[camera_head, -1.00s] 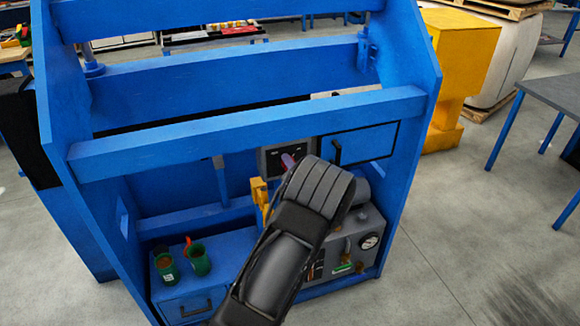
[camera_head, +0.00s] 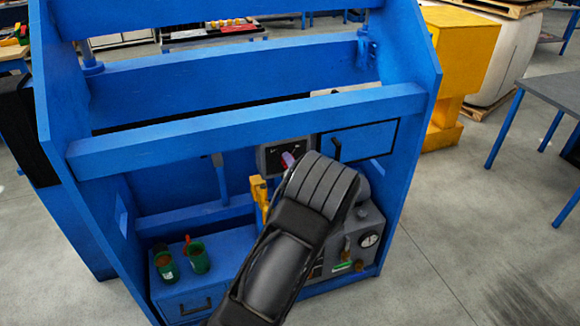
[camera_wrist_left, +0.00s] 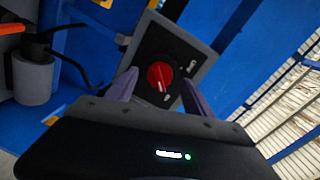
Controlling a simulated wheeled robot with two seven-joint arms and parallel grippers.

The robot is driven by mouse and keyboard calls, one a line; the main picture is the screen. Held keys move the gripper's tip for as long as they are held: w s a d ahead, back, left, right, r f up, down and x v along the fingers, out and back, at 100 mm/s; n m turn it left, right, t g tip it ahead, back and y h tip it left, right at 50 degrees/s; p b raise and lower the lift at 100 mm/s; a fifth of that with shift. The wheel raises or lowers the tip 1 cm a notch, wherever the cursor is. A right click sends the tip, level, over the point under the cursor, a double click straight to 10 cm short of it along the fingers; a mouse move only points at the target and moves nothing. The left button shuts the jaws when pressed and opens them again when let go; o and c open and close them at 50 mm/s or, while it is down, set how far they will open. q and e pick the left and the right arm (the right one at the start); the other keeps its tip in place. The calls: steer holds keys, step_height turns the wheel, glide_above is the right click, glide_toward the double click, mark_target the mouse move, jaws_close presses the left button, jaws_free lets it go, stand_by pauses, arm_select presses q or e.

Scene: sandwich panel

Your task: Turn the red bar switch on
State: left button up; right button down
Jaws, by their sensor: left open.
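The red bar switch (camera_wrist_left: 160,76) is a round red knob with a bar and a pale mark, set on a dark plate in a grey switch box (camera_wrist_left: 192,48). My left gripper (camera_wrist_left: 158,84) is open in the left wrist view, with one purple finger on each side of the knob. I cannot tell whether the fingers touch it. In the head view the switch box (camera_head: 268,157) is under the blue crossbeam, and a fingertip of my left gripper (camera_head: 288,159) shows in front of it. My arm hides much of the gripper there. My right gripper is not in view.
A blue frame (camera_head: 250,130) surrounds the switch, with a crossbeam above. A blue door (camera_head: 365,142) is to its right, a yellow tool (camera_head: 259,195) below left. Green cups (camera_head: 198,258) stand on a drawer unit. A grey gauge box (camera_head: 368,225) is behind my arm.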

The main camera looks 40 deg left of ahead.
arm_select(q)
steer(key=v, duration=0.5)
steer(key=shift+s+d+r+b, duration=0.1)
steer(key=shift+d+b, duration=0.1)
steer(key=shift+b, duration=0.15)
steer(key=s+d+f+n+g+h, duration=0.1)
steer(key=s+d+f+n+h, duration=0.15)
steer(key=d+f+h, duration=0.5)
steer(key=s+d+f+n+g+h, duration=0.1)
steer(key=s+d+f+h, duration=0.25)
steer(key=d+f, duration=0.85)
steer(key=s+d+f+g+h, duration=0.2)
steer(key=s+d, duration=0.3)
steer(key=s, duration=0.4)
steer(key=s+d+f+n+g+h, duration=0.1)
steer(key=s+d+f, duration=0.3)
steer(key=s, duration=0.5)
steer(key=s+d+f+n+g+h, duration=0.1)
steer(key=s+d+f+g+h, duration=0.2)
steer(key=s+d, duration=0.3)
steer(key=s+g+h, duration=0.1)
steer(key=s, duration=0.1)
steer(key=shift+s+d+f, duration=0.3)
steer(key=shift+s, duration=0.1)
